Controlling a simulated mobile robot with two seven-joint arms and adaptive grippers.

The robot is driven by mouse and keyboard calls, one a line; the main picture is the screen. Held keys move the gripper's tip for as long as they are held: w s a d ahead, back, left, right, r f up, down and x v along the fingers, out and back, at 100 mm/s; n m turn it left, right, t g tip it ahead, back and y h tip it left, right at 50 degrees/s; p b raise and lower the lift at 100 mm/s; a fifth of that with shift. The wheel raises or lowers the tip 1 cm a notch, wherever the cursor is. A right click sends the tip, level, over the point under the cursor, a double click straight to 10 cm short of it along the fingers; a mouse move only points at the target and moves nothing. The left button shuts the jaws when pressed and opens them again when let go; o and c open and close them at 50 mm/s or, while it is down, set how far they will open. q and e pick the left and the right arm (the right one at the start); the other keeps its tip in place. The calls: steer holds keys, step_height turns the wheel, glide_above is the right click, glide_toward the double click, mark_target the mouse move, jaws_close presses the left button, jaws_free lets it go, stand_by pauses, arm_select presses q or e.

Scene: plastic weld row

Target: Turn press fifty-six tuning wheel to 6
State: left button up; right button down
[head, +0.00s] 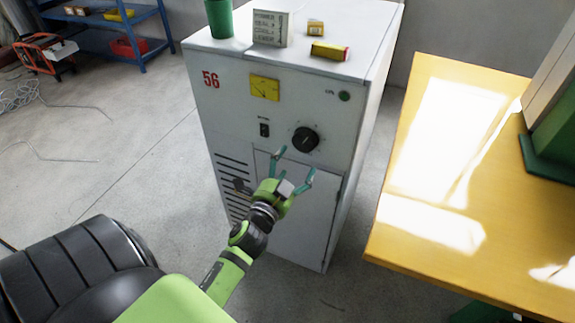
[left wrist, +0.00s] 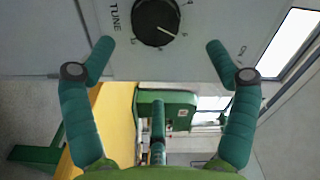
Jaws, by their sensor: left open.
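The press marked with a red 56 (head: 211,80) is a pale grey cabinet. Its tuning wheel (head: 305,140) is a round black knob on the upper front panel. In the left wrist view the wheel (left wrist: 156,22) sits at the top, near the lettering TUNE (left wrist: 115,18). A pale pointer line on it slants to the lower right there; the scale figures are too small to read surely. My left gripper (head: 295,163) is open, with teal fingers spread just below the wheel and apparently apart from it. In the left wrist view its fingertips (left wrist: 160,46) flank empty space. My right gripper is not in view.
A green cup (head: 219,18), a lettered sign (head: 270,28) and small boxes (head: 330,51) stand on top. A yellow table (head: 410,190) is at the right.

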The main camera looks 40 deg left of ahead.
arm_select(q)
steer(key=shift+v, duration=1.45)
steer(key=shift+d, duration=0.1)
steer(key=s+d+f+n+g+h, duration=0.1)
steer(key=s+d+f+g, duration=0.15)
steer(key=f, duration=0.85)
steer(key=s+d+f+n+g+h, duration=0.1)
steer(key=s+d+f+g, duration=0.2)
steer(key=f, duration=0.7)
steer(key=s+d+f+n+g+h, duration=0.1)
steer(key=s+d+f+n+g, duration=0.2)
steer(key=f, duration=0.8)
steer(key=s+f+g, duration=0.2)
steer(key=s+f, duration=0.3)
steer(key=s, duration=0.4)
steer(key=s+f+n+g, duration=0.1)
steer(key=s+f+g, duration=0.2)
steer(key=s+f, duration=0.3)
steer(key=s+f+n+g+h, duration=0.1)
steer(key=s+f+g, duration=0.2)
steer(key=s, duration=1.1)
step_height(320, 180, down, 2)
steer(key=shift+d+f, duration=0.25)
steer(key=shift+d, duration=0.15)
